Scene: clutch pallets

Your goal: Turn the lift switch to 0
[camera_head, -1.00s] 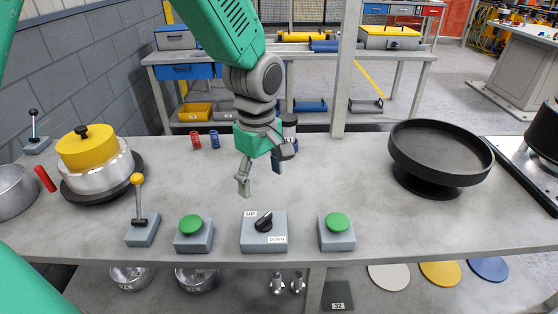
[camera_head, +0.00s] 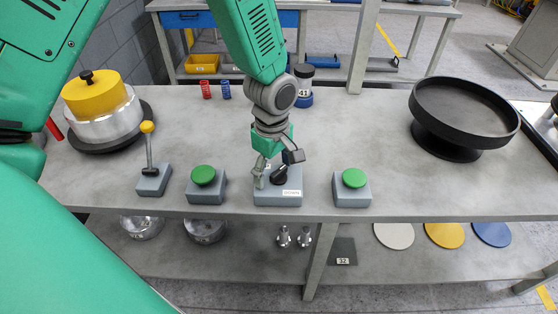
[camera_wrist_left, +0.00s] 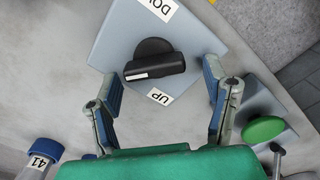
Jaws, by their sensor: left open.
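The lift switch is a grey box (camera_head: 278,200) with a black rotary knob (camera_head: 279,176) near the table's front edge. In the left wrist view the black knob (camera_wrist_left: 155,67) lies nearly crosswise between the UP and DOWN labels, its white mark at the left end. No 0 label is readable. My left gripper (camera_head: 276,171) is open just above the switch and partly hides the box and UP label. In the wrist view its fingers (camera_wrist_left: 160,86) are spread wide, one on each side of the knob, with no visible contact. My right gripper is not in view.
Green push buttons flank the switch, left (camera_head: 204,176) and right (camera_head: 354,178). A yellow-tipped lever (camera_head: 150,150) stands farther left. A jar with a blue base (camera_head: 304,85) stands behind the gripper.

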